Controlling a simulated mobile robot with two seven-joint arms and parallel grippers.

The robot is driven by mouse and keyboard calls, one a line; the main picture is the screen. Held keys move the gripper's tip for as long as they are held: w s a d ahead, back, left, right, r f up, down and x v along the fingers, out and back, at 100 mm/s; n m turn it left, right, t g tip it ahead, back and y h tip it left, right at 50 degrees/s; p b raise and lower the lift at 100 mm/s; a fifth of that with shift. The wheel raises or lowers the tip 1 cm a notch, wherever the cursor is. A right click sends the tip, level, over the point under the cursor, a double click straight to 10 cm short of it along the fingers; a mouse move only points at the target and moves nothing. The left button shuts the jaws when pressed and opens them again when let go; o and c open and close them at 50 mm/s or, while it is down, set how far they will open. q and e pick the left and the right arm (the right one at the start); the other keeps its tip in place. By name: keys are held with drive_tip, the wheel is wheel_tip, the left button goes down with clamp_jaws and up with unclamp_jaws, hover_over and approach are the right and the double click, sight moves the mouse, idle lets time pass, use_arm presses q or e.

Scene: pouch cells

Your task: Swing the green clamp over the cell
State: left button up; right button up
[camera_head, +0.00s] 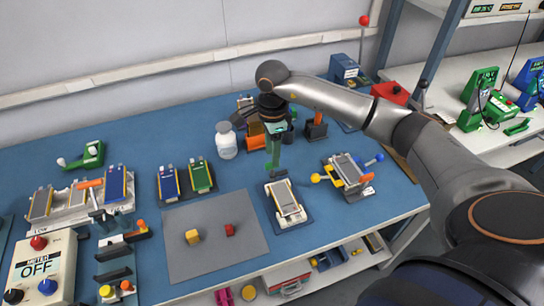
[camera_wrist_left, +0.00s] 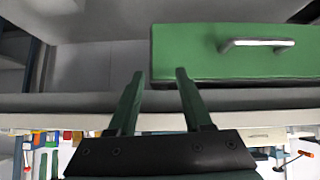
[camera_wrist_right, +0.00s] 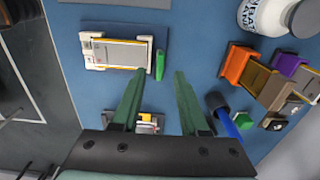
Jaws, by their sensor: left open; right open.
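The silver pouch cell (camera_wrist_right: 122,52) lies flat in a white fixture (camera_wrist_right: 92,64) in the right wrist view. In the head view the cell (camera_head: 284,195) is right of the grey mat. A green bar, which looks like the green clamp (camera_wrist_right: 160,65), stands beside the fixture, not across the cell. In the head view it is hard to tell from my fingers. My right gripper (camera_wrist_right: 155,90) is open and empty above the table, its fingertips a little short of the bar in that view. My left gripper (camera_wrist_left: 161,75) is open and empty, away from the fixture.
Another fixture (camera_head: 347,170) with yellow and blue knobs stands to the right. A white bottle (camera_head: 226,140) and orange holder (camera_head: 256,138) stand behind. The grey mat (camera_head: 190,260) holds two small blocks. A green panel with a handle (camera_wrist_left: 235,60) is ahead of my left gripper.

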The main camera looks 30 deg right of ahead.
drive_tip(key=shift+f, duration=1.5)
clamp_jaws()
